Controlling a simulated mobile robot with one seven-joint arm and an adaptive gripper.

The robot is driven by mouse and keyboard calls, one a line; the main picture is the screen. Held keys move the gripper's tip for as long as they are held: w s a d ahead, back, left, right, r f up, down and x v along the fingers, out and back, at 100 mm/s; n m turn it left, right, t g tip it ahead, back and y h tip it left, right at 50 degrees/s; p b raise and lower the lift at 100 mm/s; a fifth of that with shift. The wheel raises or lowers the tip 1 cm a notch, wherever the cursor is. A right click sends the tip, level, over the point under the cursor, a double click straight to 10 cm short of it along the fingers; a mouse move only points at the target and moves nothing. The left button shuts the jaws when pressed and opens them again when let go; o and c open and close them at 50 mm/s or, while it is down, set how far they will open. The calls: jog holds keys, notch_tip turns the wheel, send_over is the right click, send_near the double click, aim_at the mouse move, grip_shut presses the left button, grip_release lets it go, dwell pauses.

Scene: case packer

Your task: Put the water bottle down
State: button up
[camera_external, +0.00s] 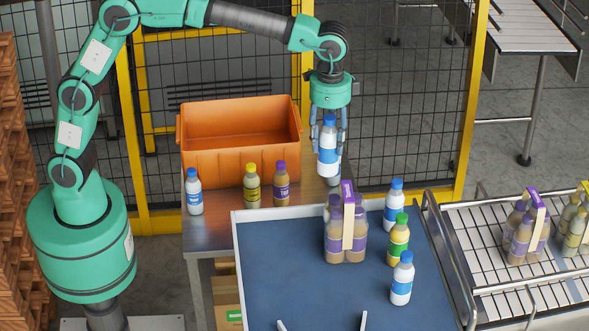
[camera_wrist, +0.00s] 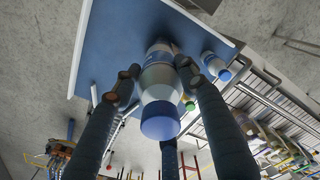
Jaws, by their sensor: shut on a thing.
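The water bottle (camera_external: 328,151) is white and blue with a blue cap. It hangs upright in my gripper (camera_external: 328,140), above the far edge of the metal table, right of the orange crate. In the wrist view the bottle (camera_wrist: 160,85) is between the dark fingers of my gripper (camera_wrist: 155,78), its cap toward the camera. My gripper is shut on it. A whitish shape shows just below the bottle; I cannot tell what it is.
An orange crate (camera_external: 242,168) stands on the metal table (camera_external: 212,238), with a blue-capped, a yellow-capped and a purple-capped bottle in front. The blue tray (camera_external: 285,270) holds a purple-handled bottle pack (camera_external: 346,235) and three single bottles at right. A conveyor (camera_external: 480,240) is beyond.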

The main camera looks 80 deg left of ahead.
jog(key=w+a+n+p, duration=0.15)
jog(key=w+a, duration=0.25)
jog(key=a, duration=0.5)
jog(key=w+a+n, duration=0.2)
jog(key=w+a, duration=0.2)
jog(key=a, duration=0.6)
jog(key=w+a+n+p, duration=0.15)
jog(key=w+a, duration=0.25)
jog(key=a, duration=0.5)
jog(key=s+a+n+p, duration=0.15)
jog(key=a+n, duration=0.35)
jog(key=a, duration=2.9)
notch_tip(320, 180, down, 31)
jog(key=shift+f, duration=0.15)
jog(key=shift+d, duration=0.1)
notch_tip(320, 180, down, 6)
jog(key=shift+f, duration=0.2)
